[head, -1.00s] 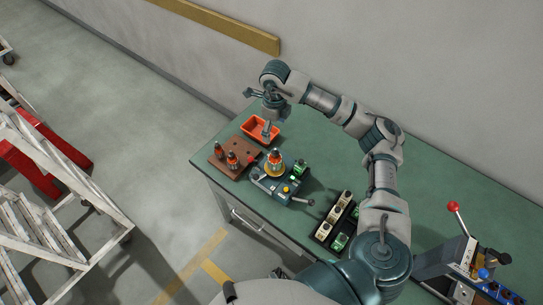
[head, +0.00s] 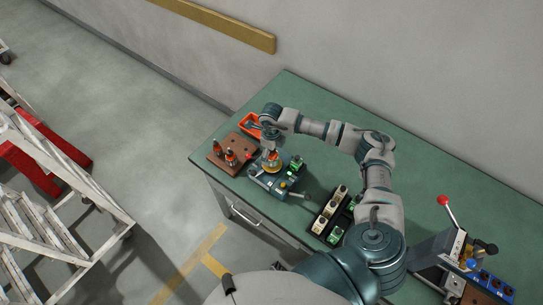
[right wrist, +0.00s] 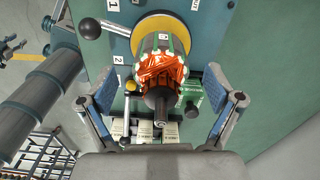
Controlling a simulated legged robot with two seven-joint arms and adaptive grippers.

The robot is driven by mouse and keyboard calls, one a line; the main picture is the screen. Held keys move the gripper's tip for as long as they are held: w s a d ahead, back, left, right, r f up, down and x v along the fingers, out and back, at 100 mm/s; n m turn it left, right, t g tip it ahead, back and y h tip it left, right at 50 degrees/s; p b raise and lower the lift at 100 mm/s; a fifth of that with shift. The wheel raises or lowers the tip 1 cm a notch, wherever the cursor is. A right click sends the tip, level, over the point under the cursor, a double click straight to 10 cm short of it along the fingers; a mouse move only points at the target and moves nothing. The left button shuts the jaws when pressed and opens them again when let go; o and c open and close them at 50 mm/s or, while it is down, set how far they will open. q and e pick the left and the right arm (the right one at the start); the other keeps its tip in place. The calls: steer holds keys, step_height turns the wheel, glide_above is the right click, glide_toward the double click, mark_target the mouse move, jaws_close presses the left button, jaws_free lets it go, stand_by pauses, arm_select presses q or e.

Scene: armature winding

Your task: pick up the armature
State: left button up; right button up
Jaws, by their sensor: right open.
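The armature (right wrist: 160,72), with orange copper windings, green edges and a dark shaft, stands on the yellow disc (right wrist: 150,27) of the winding machine. In the head view the armature (head: 272,160) is partly hidden by my right gripper (head: 269,148), which is directly above it. In the right wrist view my right gripper (right wrist: 160,106) is open, with one finger on each side of the armature's shaft end and a clear gap to both. My left gripper is not in view.
A brown wooden block (head: 221,163) with more orange armatures stands left of the machine (head: 263,183). A red-orange bin (head: 249,125) sits behind. A black tray (head: 328,222) of parts and a red-knobbed lever device (head: 452,246) are to the right. The green table (head: 420,190) is clear at the back.

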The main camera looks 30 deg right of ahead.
steer(key=shift+d, duration=0.15)
steer(key=c, duration=1.6)
jaws_close()
steer(key=shift+r, duration=0.1)
